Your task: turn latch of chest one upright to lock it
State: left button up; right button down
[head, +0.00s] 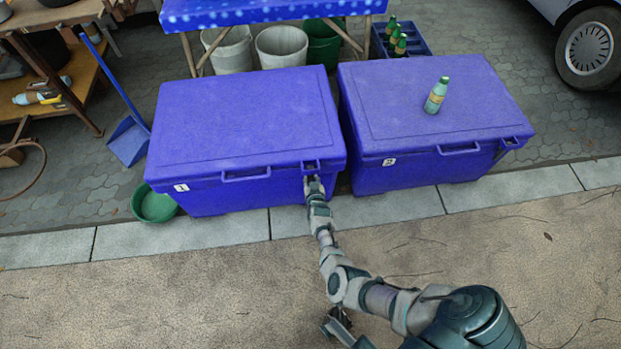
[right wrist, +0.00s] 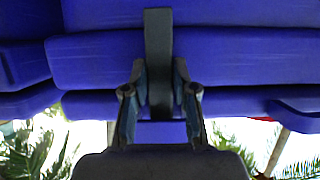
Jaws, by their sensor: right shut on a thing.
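Chest one (head: 245,115) is a blue-purple lidded box at the left, marked with a "1" label, its lid closed. Its latch (head: 311,166) is at the right end of the front, just under the lid edge. My right gripper (head: 313,183) is at this latch and partly covers it. In the right wrist view, the fingers (right wrist: 160,100) are shut on a dark bar (right wrist: 158,50), which stands upright in that picture in front of the chest. Dark finger-like parts at the bottom edge seem to be my left gripper (head: 340,322); their opening is unclear.
Chest two (head: 430,110) stands close at the right, with a green bottle (head: 436,95) on its lid. A green bowl (head: 154,203) and a blue dustpan (head: 128,140) are at the left. Buckets (head: 282,47) and a bottle crate (head: 412,47) are behind. The pavement in front is clear.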

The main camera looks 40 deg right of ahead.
jog(key=shift+s+a+f, duration=0.15)
jog(key=shift+a+f, duration=0.05)
jog(key=shift+f, duration=0.15)
jog(key=c, duration=0.9)
grip_release()
jog(key=shift+d+r, duration=0.1)
jog(key=shift+r, duration=0.05)
jog(key=shift+s+r, duration=0.1)
jog(key=shift+v, duration=3.5)
